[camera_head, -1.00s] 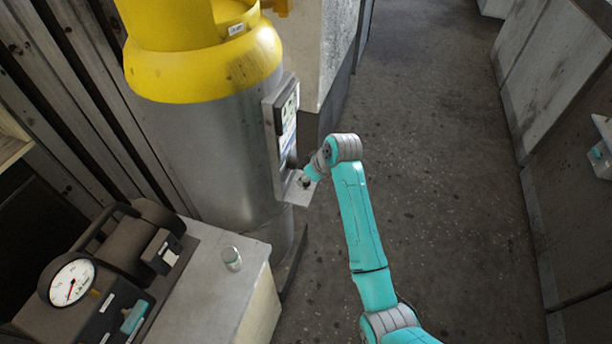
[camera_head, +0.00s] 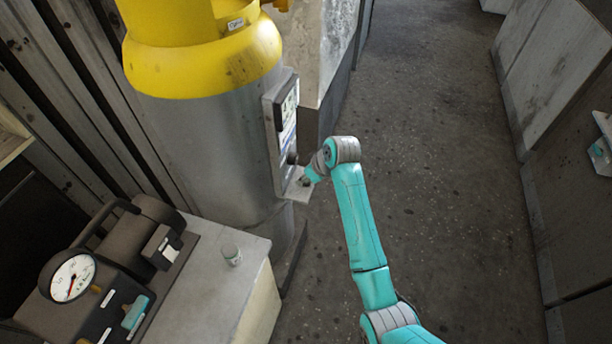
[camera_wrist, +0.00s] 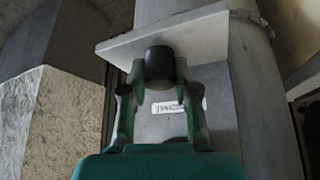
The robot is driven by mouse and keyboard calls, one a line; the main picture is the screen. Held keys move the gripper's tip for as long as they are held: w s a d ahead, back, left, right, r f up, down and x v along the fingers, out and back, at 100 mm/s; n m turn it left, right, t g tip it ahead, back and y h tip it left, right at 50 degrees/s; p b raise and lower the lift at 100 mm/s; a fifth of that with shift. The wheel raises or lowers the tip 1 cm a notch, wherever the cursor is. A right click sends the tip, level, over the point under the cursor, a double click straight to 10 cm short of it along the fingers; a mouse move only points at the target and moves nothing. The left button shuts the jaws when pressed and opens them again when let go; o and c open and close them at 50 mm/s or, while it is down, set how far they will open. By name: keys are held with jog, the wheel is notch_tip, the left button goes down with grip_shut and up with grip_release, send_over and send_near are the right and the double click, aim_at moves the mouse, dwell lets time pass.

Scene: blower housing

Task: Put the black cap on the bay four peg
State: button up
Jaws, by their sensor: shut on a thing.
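The black cap (camera_wrist: 160,62) is a short dark cylinder between my fingertips in the wrist view. My gripper (camera_wrist: 160,78) is shut on it. The cap's far end is close to a pale flat plate (camera_wrist: 125,47); I cannot tell whether they touch. In the head view my gripper (camera_head: 306,180) is at the small ledge (camera_head: 299,196) at the foot of the panel (camera_head: 286,120) on the grey cylinder. A dark round thing (camera_head: 292,158) shows at the panel's lower edge. I cannot make out a peg or a bay number.
The grey cylinder (camera_head: 215,150) with its yellow collar (camera_head: 200,65) stands left of my gripper. The floor (camera_head: 430,170) to the right is clear.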

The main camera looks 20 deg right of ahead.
jog(key=shift+f, duration=0.1)
jog(key=o, duration=1)
jog(key=v, duration=1.2)
jog(key=shift+f, duration=0.1)
